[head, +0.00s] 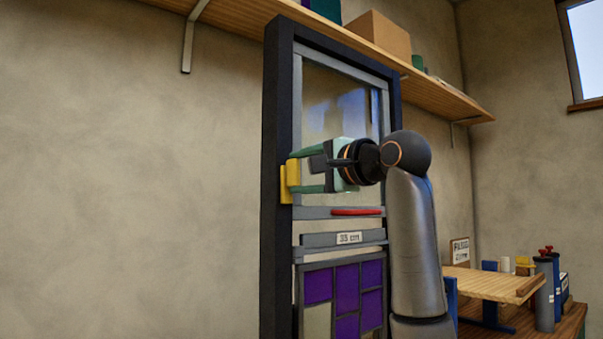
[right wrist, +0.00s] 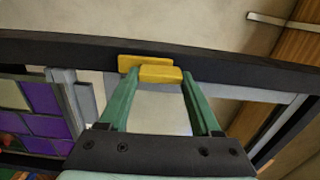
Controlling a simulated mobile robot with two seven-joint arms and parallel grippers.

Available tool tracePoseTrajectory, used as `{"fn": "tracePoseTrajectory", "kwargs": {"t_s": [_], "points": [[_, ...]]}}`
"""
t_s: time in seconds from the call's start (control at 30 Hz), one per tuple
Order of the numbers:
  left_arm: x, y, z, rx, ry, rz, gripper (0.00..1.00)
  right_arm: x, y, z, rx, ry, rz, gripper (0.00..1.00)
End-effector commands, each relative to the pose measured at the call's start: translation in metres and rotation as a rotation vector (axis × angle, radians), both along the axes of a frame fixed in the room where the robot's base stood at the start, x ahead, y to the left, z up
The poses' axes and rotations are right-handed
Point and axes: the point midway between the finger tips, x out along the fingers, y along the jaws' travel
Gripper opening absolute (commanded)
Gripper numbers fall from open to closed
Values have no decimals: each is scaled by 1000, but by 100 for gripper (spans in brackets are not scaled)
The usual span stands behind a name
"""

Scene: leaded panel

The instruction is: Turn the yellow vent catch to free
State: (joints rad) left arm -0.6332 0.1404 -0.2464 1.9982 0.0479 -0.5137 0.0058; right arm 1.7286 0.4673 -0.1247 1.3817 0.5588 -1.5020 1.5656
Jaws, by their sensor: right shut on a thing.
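The yellow vent catch (head: 289,181) sits on the left upright of the dark frame (head: 276,120). In the right wrist view the catch (right wrist: 160,74) shows as a yellow backing piece on the frame with a yellow bar in front of it. My right gripper (head: 298,172) comes from the right, and its green fingers are shut on the catch, one above and one below in the head view. In the right wrist view the fingertips (right wrist: 158,76) meet the bar's two ends. My left gripper is not in view.
A clear pane (head: 335,100) fills the upper frame. Below it are a red handle (head: 357,212), a bar labelled 35 cm (head: 320,240) and purple leaded glass (head: 345,288). A shelf (head: 440,92) with boxes is above. A workbench (head: 490,283) stands at right. The left wall is bare.

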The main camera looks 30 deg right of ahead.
Motion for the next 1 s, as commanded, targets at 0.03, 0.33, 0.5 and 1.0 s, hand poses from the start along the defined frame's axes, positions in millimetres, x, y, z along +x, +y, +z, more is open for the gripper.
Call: {"fn": "tracePoseTrajectory", "kwargs": {"t_s": [0.03,0.33,0.5,1.0], "points": [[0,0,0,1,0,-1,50,1,0,-1,13,4,0,9],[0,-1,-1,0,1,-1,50,1,0,-2,43,7,0,9],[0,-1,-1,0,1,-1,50,1,0,-1,43,7,0,9],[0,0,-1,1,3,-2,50,0,0,-1,40,4,0,95]]}}
